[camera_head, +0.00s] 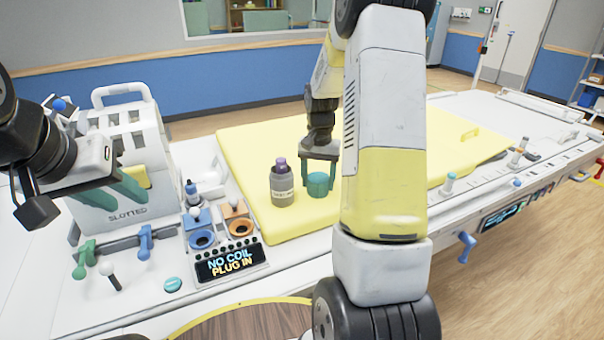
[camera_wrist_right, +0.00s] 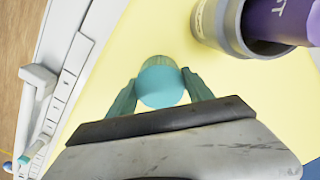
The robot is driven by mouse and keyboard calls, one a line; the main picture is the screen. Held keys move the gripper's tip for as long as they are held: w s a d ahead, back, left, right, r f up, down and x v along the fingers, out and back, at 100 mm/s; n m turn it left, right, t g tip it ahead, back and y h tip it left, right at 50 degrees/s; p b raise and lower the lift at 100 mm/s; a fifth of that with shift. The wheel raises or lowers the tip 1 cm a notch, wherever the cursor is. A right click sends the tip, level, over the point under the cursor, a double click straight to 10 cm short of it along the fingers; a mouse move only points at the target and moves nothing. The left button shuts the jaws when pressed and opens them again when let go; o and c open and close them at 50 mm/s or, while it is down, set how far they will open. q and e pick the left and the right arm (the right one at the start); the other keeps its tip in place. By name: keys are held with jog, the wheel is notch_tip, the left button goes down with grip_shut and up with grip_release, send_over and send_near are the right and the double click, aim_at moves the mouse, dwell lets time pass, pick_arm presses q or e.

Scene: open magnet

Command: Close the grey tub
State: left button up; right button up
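The grey tub (camera_head: 283,190) stands upright on the yellow mat, with a purple item (camera_head: 281,165) sticking out of its top. In the right wrist view, the tub (camera_wrist_right: 208,25) is at the top right, with the purple item (camera_wrist_right: 280,20) in its mouth. My right gripper (camera_head: 319,175) is just right of the tub, its fingers shut on a round teal piece, perhaps a lid (camera_head: 319,186). The piece (camera_wrist_right: 160,84) sits between the fingertips in the wrist view, apart from the tub. My left gripper (camera_head: 112,191) is open and seems empty, in front of the slotted box.
The white slotted box (camera_head: 125,135) stands at left. Blue and orange sockets (camera_head: 240,227) and a "NO COIL PLUG IN" display (camera_head: 231,262) lie near the mat's left edge. The yellow mat (camera_head: 250,150) is clear behind the tub. My right arm hides part of the mat.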

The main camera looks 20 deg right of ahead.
aim_at(318, 178)
jog(key=c, duration=0.8)
jog(key=shift+o, duration=0.2)
jog(key=shift+r, duration=0.15)
jog(key=shift+r, duration=0.25)
jog(key=r, duration=0.3)
jog(key=shift+s+a, duration=0.1)
jog(key=shift+s, duration=0.1)
jog(key=s+a, duration=0.3)
jog(key=s, duration=0.4)
jog(key=s+a+r, duration=0.1)
jog(key=s+a, duration=0.3)
jog(key=s, duration=0.3)
jog(key=shift+r, duration=0.1)
